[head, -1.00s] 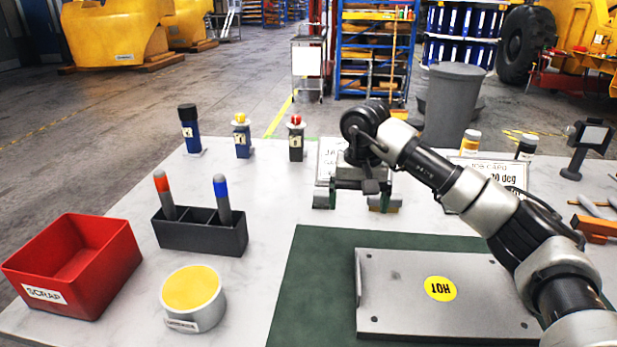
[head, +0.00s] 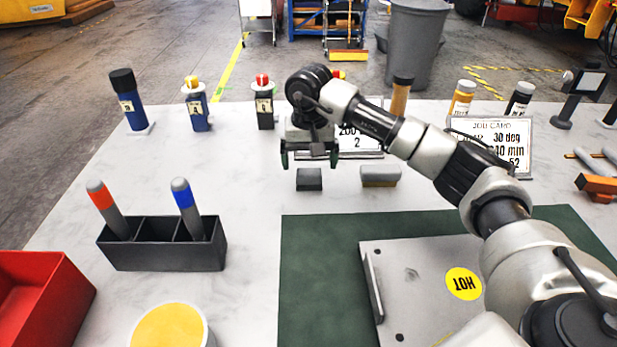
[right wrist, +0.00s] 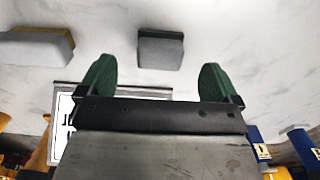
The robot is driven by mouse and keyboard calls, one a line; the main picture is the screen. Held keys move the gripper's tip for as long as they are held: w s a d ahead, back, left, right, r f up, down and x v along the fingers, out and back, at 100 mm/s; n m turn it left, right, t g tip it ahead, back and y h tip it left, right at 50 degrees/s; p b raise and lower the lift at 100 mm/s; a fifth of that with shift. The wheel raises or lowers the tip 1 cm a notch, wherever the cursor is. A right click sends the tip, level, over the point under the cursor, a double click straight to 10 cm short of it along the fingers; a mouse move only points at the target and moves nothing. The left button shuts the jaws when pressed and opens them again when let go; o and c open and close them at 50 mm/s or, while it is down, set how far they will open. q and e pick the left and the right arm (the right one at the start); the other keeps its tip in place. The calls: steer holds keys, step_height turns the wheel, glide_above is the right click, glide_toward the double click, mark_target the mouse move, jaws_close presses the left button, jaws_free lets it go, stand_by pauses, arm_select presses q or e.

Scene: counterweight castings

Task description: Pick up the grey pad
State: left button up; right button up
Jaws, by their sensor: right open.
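Two small grey-topped pads lie on the white bench. The left one (head: 309,180) is dark, with a dark green edge in the right wrist view (right wrist: 160,52). The right one (head: 380,176) has a tan lower side, which also shows in the right wrist view (right wrist: 35,47). I cannot tell which is meant by the grey pad. My right gripper (head: 309,160) is open and empty, just above and behind the left pad in the head view. In the right wrist view its green fingertips (right wrist: 160,78) stand apart, with the left pad between and beyond them. My left gripper is not in view.
A number sign (head: 360,142) and a job card (head: 490,140) stand behind. A metal plate marked HOT (head: 420,270) lies on the green mat (head: 320,250). A dark pen holder (head: 165,257) and red bin (head: 50,300) are left.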

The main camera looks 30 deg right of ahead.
mark_target(309, 171)
steer(key=f, duration=0.3)
steer(key=shift+w+d+f, duration=0.1)
steer(key=shift+w+f, duration=0.15)
steer(key=shift+f, duration=0.75)
steer(key=c, duration=1.1)
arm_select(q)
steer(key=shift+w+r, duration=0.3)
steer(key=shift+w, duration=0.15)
arm_select(e)
steer(key=shift+r, duration=0.1)
steer(key=shift+w+r, duration=0.1)
steer(key=shift+r, duration=0.4)
step_height(309, 171, up, 3)
steer(key=shift+f, duration=0.1)
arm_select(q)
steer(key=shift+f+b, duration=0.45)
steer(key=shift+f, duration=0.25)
arm_select(e)
steer(key=s+d+r, duration=0.6)
steer(key=s+r, duration=0.1)
steer(key=s, duration=0.3)
